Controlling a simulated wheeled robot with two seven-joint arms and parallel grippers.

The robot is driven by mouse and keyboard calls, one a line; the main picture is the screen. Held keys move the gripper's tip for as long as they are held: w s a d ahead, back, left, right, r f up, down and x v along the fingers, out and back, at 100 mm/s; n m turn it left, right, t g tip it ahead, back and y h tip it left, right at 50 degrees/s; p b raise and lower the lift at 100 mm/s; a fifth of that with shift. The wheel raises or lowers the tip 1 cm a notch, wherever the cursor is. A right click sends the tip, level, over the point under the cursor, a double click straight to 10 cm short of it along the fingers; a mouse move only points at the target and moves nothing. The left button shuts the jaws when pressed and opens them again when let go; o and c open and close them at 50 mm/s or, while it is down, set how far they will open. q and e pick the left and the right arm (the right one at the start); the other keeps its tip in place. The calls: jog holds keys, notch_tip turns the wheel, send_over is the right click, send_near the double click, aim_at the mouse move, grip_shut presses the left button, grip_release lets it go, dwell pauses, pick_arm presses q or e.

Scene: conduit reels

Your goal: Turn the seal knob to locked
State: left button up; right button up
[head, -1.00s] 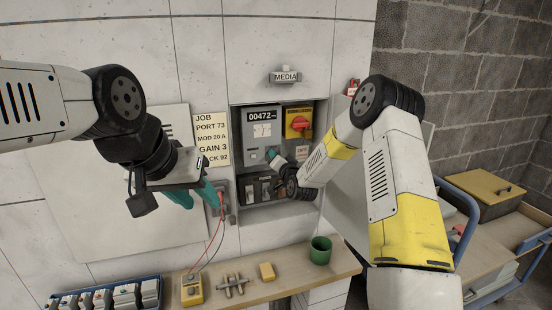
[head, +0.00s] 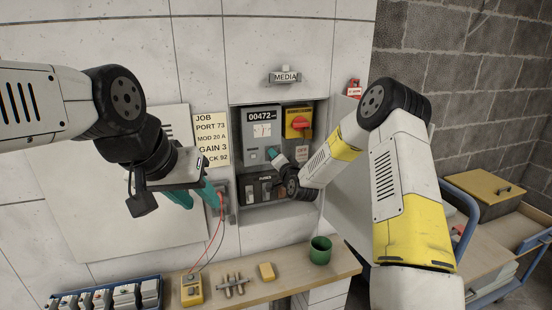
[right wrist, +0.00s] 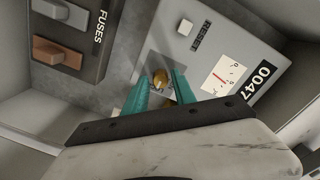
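The small brass seal knob (right wrist: 160,78) sits on the lower face of the grey meter box (right wrist: 205,55) in the right wrist view. My right gripper (right wrist: 160,76) is at the box, with its teal fingers apart and one on either side of the knob. A gap seems to show at each side, so I see no firm grip. In the head view the meter box (head: 256,117) reads 00472, and my right gripper (head: 271,153) and wrist hide the knob. My left gripper (head: 195,196) is open and empty, in front of the wall left of the cabinet.
A red rotary switch on a yellow plate (head: 298,123) is right of the meter. Fuses (head: 252,190) sit below it.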

jog(key=shift+o, duration=0.5)
jog(key=v, duration=0.7)
jog(key=shift+s, duration=0.35)
jog(key=shift+d, duration=0.15)
